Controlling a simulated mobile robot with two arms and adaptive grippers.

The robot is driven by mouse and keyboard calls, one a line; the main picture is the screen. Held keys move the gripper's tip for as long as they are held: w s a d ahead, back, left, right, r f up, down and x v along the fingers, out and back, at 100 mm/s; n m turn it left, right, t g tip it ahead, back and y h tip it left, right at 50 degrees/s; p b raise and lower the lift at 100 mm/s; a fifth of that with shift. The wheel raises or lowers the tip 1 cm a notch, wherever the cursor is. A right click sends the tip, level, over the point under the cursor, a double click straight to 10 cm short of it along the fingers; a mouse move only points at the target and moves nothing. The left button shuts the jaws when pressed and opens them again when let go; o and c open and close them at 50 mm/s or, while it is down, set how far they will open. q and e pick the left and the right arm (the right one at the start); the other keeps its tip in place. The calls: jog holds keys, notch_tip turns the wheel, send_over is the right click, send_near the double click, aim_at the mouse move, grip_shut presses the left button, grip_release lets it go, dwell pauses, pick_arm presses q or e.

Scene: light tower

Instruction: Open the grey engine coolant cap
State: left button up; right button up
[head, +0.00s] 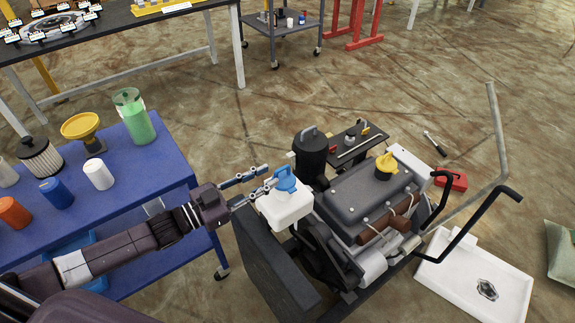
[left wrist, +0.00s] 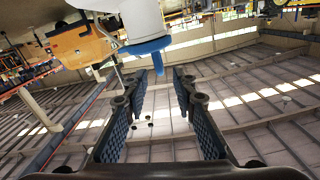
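A blue cap (head: 285,180) with a raised grip sits on the white tank (head: 284,208) at the engine's near left corner. A black cylinder (head: 310,156) with a grey-handled top (head: 309,133) stands behind it; I cannot tell which part is the grey coolant cap. My left gripper (head: 269,177) is open, its two fingers apart, with the tips close to the left side of the blue cap. The left wrist view shows the blue cap (left wrist: 146,46) just beyond the open, empty fingers (left wrist: 160,75). Contact is not clear. My right gripper is out of view.
The engine (head: 355,200) carries a yellow cap (head: 386,166) on top. A dark flat panel (head: 270,265) stands in front of the white tank. A blue cart (head: 130,200) with bottles and a funnel is at the left. A white tray (head: 460,290) lies on the floor at right.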

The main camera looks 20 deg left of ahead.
aim_at(282, 168)
pick_arm(q)
jog(key=x, duration=0.4)
jog(key=shift+w+d, duration=0.25)
jog(key=shift+w, duration=0.05)
jog(key=shift+w+d, duration=0.35)
jog(key=shift+w, duration=0.05)
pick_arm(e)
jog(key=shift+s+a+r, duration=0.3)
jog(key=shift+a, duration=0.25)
pick_arm(q)
jog(key=shift+c, duration=0.5)
grip_shut()
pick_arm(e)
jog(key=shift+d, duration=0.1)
